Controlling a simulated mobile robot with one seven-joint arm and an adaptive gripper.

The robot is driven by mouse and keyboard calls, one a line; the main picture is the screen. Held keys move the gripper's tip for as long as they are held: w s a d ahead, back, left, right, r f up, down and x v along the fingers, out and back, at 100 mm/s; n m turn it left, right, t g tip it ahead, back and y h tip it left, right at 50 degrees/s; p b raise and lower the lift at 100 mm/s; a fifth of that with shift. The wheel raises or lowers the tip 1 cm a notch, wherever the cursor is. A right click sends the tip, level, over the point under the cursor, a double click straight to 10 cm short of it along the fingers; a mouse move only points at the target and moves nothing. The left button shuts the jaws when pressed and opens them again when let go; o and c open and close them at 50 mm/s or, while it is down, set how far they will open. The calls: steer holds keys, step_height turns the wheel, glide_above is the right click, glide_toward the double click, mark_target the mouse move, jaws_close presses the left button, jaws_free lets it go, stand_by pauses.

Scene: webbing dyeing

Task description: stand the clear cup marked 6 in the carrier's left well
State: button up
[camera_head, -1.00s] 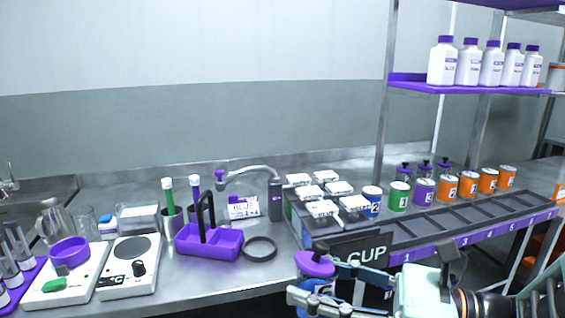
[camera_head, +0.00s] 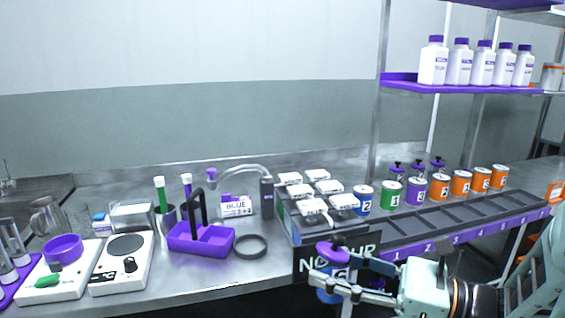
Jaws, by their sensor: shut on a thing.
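My gripper (camera_head: 341,281) is at the lower middle of the head view, in front of the bench edge. It is shut on a purple-topped container (camera_head: 332,251) with a blue body, held roughly upright. I cannot read a number on it, and the fingers hide part of its body. The carrier (camera_head: 210,246) is a purple tray with a dark upright handle, standing on the bench to the left of my gripper and farther back. Its left well (camera_head: 184,236) looks empty. I cannot make out a clear cup marked 6.
A dark sign (camera_head: 306,263) stands behind the held container. A hotplate (camera_head: 122,263) is left of the carrier.

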steer(key=w+d+f+m+t+h, duration=0.1)
steer(key=w+d+f+t, duration=0.15)
steer(key=w+f, duration=0.45)
steer(key=w+d+f+m+t+h, duration=0.1)
steer(key=w+d+f, duration=0.3)
steer(key=f, duration=0.5)
step_height(320, 180, up, 18)
steer(key=a+m+t+h+p, duration=0.1)
steer(key=m+t+h+p, duration=0.3)
steer(key=p, duration=2.1)
steer(key=shift+w+a+m+t+h, duration=0.2)
steer(key=shift+w+m+t+h, duration=0.15)
steer(key=shift+m+h, duration=0.45)
